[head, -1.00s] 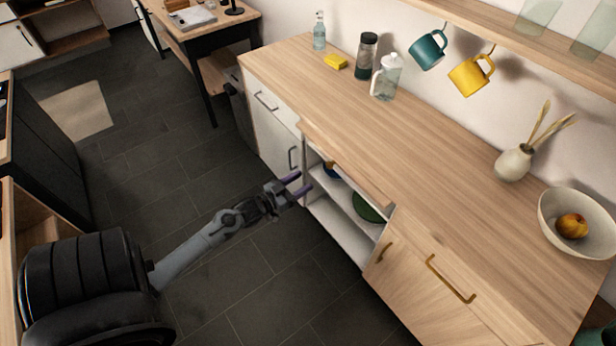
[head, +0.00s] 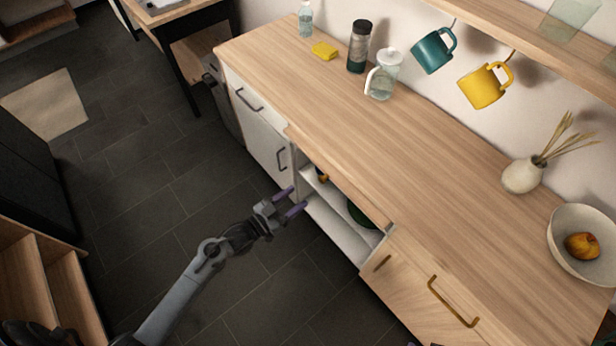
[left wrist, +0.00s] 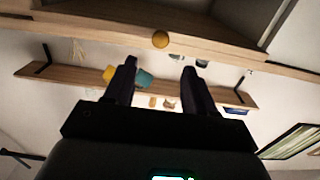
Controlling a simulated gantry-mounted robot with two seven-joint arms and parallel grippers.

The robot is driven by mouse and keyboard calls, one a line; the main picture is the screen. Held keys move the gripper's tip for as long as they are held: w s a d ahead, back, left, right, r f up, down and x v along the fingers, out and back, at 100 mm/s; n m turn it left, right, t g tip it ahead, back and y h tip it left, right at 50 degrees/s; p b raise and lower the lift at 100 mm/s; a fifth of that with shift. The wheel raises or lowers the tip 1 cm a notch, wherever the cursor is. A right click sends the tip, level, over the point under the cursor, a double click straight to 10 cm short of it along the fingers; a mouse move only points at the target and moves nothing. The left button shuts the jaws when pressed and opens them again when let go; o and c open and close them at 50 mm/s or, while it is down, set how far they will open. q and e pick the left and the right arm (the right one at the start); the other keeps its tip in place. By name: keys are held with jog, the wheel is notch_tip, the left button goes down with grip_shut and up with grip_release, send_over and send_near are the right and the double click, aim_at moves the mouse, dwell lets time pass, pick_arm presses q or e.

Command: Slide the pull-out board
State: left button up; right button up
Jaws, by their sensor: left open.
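A wooden board front (left wrist: 215,46) with a round brass-coloured knob (left wrist: 160,39) crosses the upper part of the left wrist view, which looks upside down. I take it for the pull-out board; in the head view I cannot clearly separate it from the counter edge above the open compartment. My left gripper (head: 291,200) is open and empty, in front of that compartment's left part. In the left wrist view its two dark fingers (left wrist: 160,68) stand apart, with the knob appearing between and beyond their tips. I see no contact. My right gripper is out of view.
The open compartment (head: 335,228) holds a green bowl (head: 361,214). A white cabinet (head: 258,137) is to its left and a wooden cabinet (head: 410,292) to its right. The countertop (head: 400,155) extends above. The dark floor (head: 150,200) is clear.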

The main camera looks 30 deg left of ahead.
aim_at(320, 180)
pick_arm(q)
jog(key=b+x, duration=0.1)
jog(key=x, duration=0.8)
jog(key=shift+w+f, duration=0.1)
grip_shut()
